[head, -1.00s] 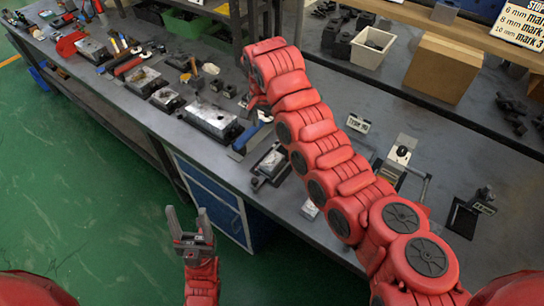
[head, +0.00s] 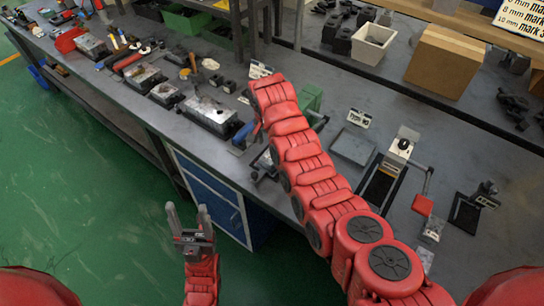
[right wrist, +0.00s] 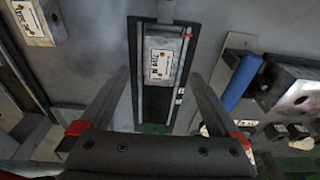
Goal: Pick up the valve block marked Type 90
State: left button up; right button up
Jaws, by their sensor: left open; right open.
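In the right wrist view a narrow grey valve block (right wrist: 163,85) with a pale label lies on a dark base. The label's print is too small to read surely. My right gripper (right wrist: 159,78) is open, its fingers reaching to either side of that block, with nothing held. In the head view the right gripper is hidden by my red arm. A small sign that seems to read Type 90 (head: 358,118) stands behind an empty-looking grey tray (head: 353,147). My left gripper (head: 187,212) is open and empty over the green floor, in front of the bench.
A blue handle (right wrist: 241,82) and a metal block (right wrist: 292,88) lie right of the valve block. A lever fixture (head: 402,145) stands right of my arm. A cardboard box (head: 444,61) and a white bin (head: 373,45) are at the back.

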jog(key=shift+f+p, duration=0.35)
notch_tip(320, 180, down, 3)
jog(key=shift+p, duration=0.4)
jog(key=shift+w+f, duration=0.2)
jog(key=shift+f, duration=0.45)
grip_shut()
